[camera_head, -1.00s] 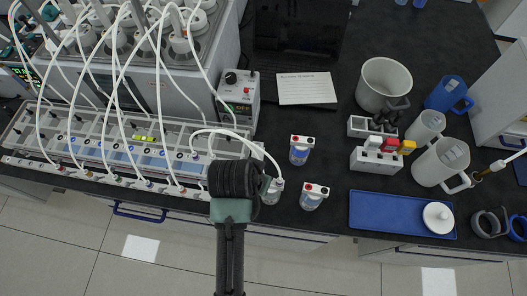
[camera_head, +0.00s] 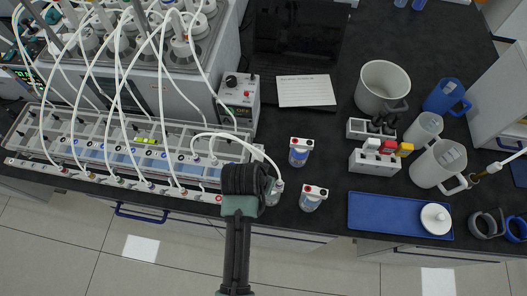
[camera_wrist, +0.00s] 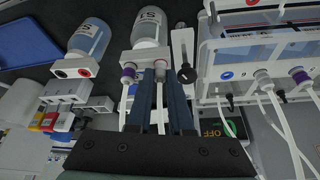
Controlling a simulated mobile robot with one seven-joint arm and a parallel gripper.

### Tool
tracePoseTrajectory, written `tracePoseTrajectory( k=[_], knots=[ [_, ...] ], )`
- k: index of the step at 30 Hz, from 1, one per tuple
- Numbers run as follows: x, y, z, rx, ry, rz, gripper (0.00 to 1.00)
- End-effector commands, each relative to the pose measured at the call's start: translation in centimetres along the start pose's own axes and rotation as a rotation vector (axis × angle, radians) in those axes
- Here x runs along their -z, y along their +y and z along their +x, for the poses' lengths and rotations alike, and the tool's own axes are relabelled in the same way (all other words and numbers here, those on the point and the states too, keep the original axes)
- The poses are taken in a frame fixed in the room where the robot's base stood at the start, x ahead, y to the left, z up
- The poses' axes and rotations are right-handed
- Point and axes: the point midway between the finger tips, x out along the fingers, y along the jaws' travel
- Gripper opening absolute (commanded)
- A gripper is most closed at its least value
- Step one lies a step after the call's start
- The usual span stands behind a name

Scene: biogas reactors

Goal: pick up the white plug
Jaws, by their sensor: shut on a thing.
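The white plug (camera_wrist: 160,72), at the end of a white tube, sits between the tips of my gripper (camera_wrist: 163,90) in the wrist view. My gripper is shut on it, right at the white cap of a small bottle (camera_wrist: 150,25). I cannot tell whether the plug is still seated in the cap. In the head view this bottle (camera_head: 273,196) is at the bench's front edge, partly hidden by my arm; my fingertips are hidden there.
A clear rack (camera_head: 130,150) with several tube ends stands at left, below the reactor unit. Two bottles with red and black ports (camera_head: 300,152) (camera_head: 313,198) stand to the right. A blue tray (camera_head: 385,215) holds a white round lid. White tubes arch above the rack.

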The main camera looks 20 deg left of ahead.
Motion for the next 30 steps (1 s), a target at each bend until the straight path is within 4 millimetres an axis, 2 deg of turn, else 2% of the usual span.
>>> tracePoseTrajectory(
  k=[10, 14, 22, 27, 30],
  knots=[
    [0.4, 0.0, -0.7, 0.001, 0.003, 0.001, 0.0],
    [1.2, 0.0, -2.5, 0.002, 0.006, 0.001, 0.0],
    [3.2, -0.1, -7.4, 0.002, 0.005, 0.001, 0.0],
    [3.8, -0.1, -9.0, 0.001, 0.003, -0.001, 0.0],
    [3.9, 0.0, -9.3, 0.0, 0.0, -0.001, 0.0]
  ],
)
